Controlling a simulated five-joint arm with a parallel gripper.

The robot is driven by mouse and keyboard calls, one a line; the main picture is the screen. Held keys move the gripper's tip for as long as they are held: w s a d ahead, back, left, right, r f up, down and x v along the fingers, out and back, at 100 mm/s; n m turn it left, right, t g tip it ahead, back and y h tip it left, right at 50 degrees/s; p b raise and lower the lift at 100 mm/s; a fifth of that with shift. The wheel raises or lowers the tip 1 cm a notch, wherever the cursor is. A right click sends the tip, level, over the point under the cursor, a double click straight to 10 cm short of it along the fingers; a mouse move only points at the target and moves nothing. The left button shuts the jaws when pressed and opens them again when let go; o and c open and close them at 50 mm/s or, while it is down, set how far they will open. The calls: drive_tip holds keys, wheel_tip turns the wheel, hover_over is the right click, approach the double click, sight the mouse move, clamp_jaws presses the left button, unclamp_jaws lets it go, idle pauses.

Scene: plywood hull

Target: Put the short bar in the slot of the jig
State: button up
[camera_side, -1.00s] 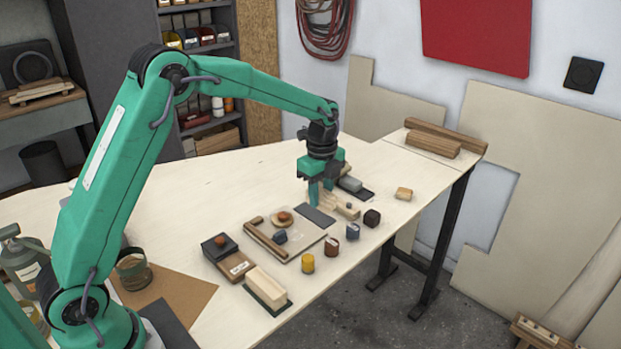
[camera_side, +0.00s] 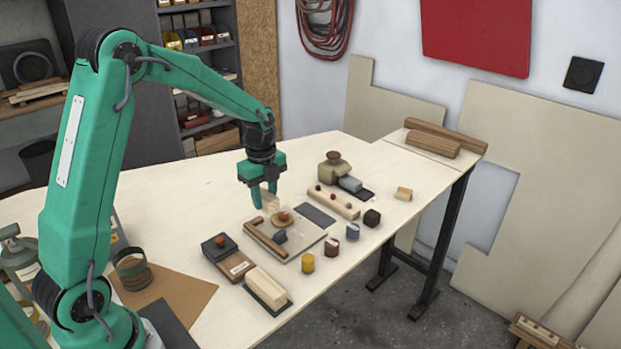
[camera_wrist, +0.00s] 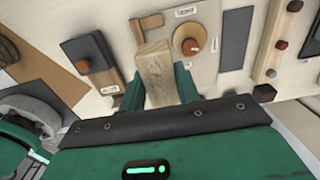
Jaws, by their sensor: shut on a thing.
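My gripper (camera_side: 264,198) is shut on a pale wooden bar (camera_side: 271,201), held above the table just behind a flat board. In the wrist view the bar (camera_wrist: 156,75) sits between the two green fingers, its end grain facing away from my palm. The disc (camera_wrist: 187,42) also shows in the wrist view, right of the bar. I cannot make out the slot.
A dark-topped block with a knob (camera_side: 220,246) and a pale block on a green base (camera_side: 266,287) stand left and in front. A pegged rail (camera_side: 333,202) and an olive pot-like thing (camera_side: 334,170) stand right. Several small coloured pieces line the front. The table behind is clear.

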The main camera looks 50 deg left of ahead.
sight(268, 232)
drive_tip(key=shift+f, duration=0.15)
drive_tip(key=shift+f, duration=3.35)
drive_tip(key=shift+f, duration=0.4)
